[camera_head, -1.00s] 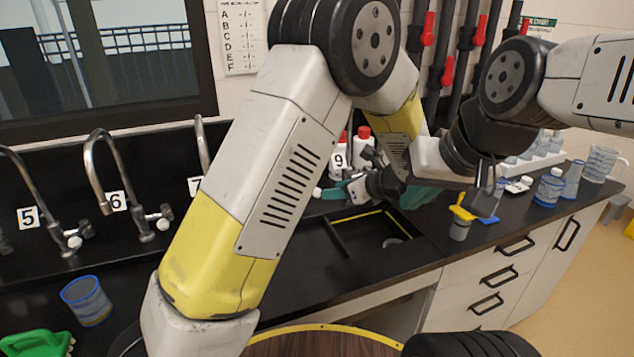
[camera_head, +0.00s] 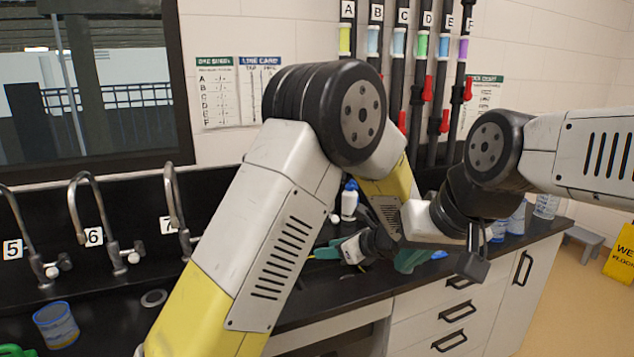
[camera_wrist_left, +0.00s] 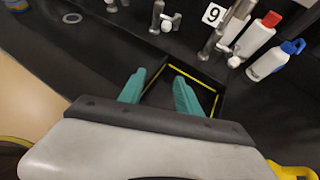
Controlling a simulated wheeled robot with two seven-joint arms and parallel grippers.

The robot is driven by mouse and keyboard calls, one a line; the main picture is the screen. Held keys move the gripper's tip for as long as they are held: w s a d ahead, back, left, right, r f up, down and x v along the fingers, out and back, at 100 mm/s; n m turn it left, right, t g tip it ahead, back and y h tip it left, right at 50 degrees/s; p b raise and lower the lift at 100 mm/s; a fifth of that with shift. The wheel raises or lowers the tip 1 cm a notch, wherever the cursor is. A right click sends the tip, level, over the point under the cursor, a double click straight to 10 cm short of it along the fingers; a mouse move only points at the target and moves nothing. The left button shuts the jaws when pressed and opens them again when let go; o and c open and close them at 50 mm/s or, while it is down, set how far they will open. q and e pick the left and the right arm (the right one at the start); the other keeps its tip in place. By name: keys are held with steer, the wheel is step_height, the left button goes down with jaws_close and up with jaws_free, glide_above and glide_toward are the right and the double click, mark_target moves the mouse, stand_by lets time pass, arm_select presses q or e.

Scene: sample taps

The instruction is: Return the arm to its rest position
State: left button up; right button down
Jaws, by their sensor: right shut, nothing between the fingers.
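My left arm (camera_head: 285,215) reaches in from the left, bent at a high elbow, with its forearm sloping down over the counter. My left gripper (camera_head: 367,256) is low over the counter and partly hidden behind the arms. My right arm (camera_head: 585,155) comes in from the right. My right gripper (camera_head: 472,266) is a dark grey block pointing down, shut and empty, close to the left wrist in the picture.
A red-capped bottle (camera_wrist_left: 257,36) and a blue-capped bottle (camera_wrist_left: 270,64) stand near the sink. A blue-rimmed beaker (camera_head: 56,325) is at left. Glassware (camera_head: 517,218) stands at right.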

arm_select(q)
steer(key=s+a+r+n+g+h, duration=0.2)
steer(key=s+a+r+n+g, duration=0.1)
steer(key=s+a+r+n, duration=0.25)
steer(key=s+a+r+n+g+h, duration=0.2)
steer(key=s+a+n, duration=0.35)
steer(key=a, duration=0.35)
steer(key=s+a+r+n+t+h, duration=0.1)
steer(key=s+r+n+h, duration=0.2)
steer(key=s+n, duration=0.4)
steer(key=s+a+r+n+t+h, duration=0.1)
steer(key=s+a+r+n+h, duration=0.1)
steer(key=s+n, duration=0.4)
step_height(320, 180, up, 2)
steer(key=shift+s+n+t+h, duration=0.4)
steer(key=shift+n+h, duration=0.4)
steer(key=shift+n, duration=0.4)
steer(key=shift+a, duration=0.1)
